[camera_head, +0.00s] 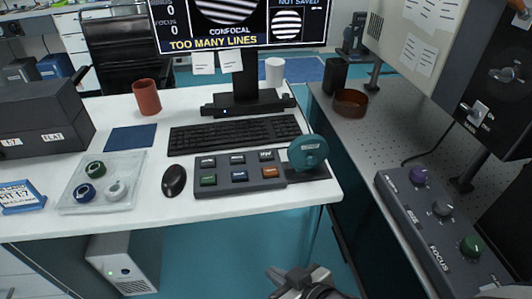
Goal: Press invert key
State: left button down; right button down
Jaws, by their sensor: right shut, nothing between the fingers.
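A dark grey keypad (239,186) lies on the white desk in front of the keyboard. It has two rows of keys: dark keys in the back row, and a green, a blue and an orange key (269,172) in the front row. The key labels are too small to read surely, so I cannot tell which is the invert key. My right gripper (298,278) is at the bottom edge, shut and empty, below and in front of the desk edge, apart from the keypad. My left gripper is out of view. The monitor (245,45) shows stripes and "TOO MANY LINES".
A teal round knob (308,153) stands right beside the keypad. A mouse (174,180) lies to its left, the keyboard (235,133) behind. A clear tray (104,203) holds ring-shaped parts. A focus control box (440,225) sits on the perforated table at right.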

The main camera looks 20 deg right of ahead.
aim_at(267, 155)
jog(key=u, duration=1.1)
jog(key=i, duration=0.4)
jog(key=z, duration=1.6)
